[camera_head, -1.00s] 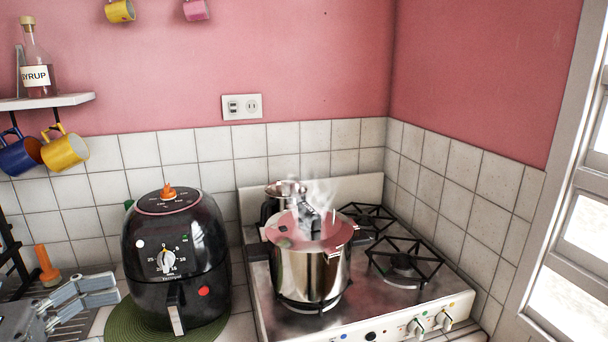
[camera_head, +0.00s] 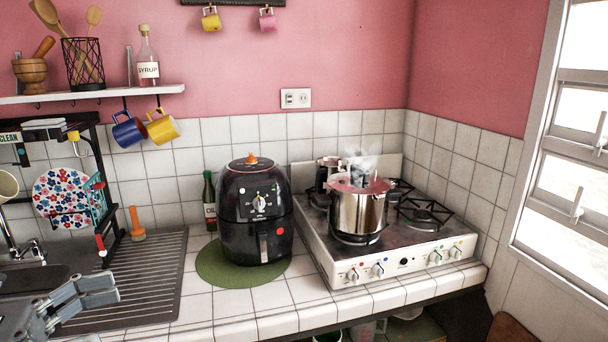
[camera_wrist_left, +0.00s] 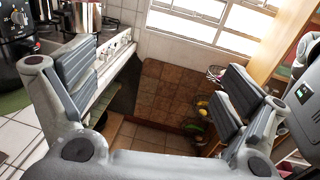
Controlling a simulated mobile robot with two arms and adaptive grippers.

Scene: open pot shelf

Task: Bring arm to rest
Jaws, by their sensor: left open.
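My left gripper (camera_head: 92,290) is at the lower left of the head view, over the drainboard beside the sink. Its two fingers are apart and nothing is between them. In the left wrist view the open fingers (camera_wrist_left: 160,95) frame the floor and a brown wooden surface beyond the counter's end. A steel pot (camera_head: 358,214) stands on the stove (camera_head: 400,262) with steam rising from it. The gripper is well away from the pot.
A black air fryer (camera_head: 252,215) stands on a green round mat (camera_head: 215,268), with a dark green bottle (camera_head: 209,200) behind it. A dish rack with a flowered plate (camera_head: 62,198) is at the left. A shelf (camera_head: 100,95) holds a syrup bottle. The front counter tiles are clear.

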